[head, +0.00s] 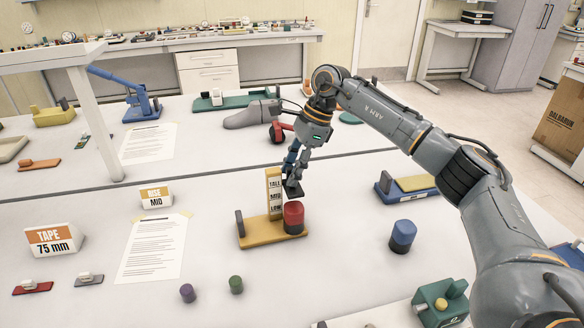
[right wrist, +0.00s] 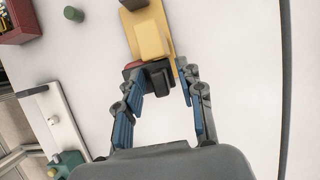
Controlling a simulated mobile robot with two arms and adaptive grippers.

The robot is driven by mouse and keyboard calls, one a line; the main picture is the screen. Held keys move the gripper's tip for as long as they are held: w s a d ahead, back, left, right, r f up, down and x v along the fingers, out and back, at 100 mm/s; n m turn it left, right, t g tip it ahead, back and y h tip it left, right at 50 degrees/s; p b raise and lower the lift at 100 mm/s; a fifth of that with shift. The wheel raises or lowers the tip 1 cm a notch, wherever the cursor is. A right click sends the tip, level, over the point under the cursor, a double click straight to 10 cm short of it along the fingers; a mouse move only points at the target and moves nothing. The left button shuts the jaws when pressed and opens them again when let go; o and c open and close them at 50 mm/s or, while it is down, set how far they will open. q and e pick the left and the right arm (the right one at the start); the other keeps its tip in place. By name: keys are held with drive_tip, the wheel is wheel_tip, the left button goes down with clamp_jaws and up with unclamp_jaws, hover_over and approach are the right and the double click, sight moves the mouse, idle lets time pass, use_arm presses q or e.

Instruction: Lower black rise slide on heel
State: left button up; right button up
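The black slide (head: 294,190) sits at the upright yellow scale post (head: 274,192), which is marked TALL, MID and LOW. It is above the red heel (head: 293,214), near the MID and LOW marks. The post and heel stand on a yellow base (head: 258,235). My right gripper (head: 292,177) points down at the slide. In the right wrist view my gripper (right wrist: 158,75) has its fingers apart, one on each side of the dark slide (right wrist: 157,79); firm contact cannot be told. My left gripper is not in view.
A RISE MID sign (head: 156,196) and a TAPE 75 mm sign (head: 54,240) stand at left. A blue and black cylinder (head: 403,236) stands to the right. Small purple (head: 187,293) and green (head: 236,285) cylinders stand in front. The table between them is clear.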

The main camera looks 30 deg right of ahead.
clamp_jaws()
drive_tip(key=shift+f+b, duration=0.95)
drive_tip(key=shift+f, duration=0.6)
unclamp_jaws()
drive_tip(key=shift+r, duration=0.1)
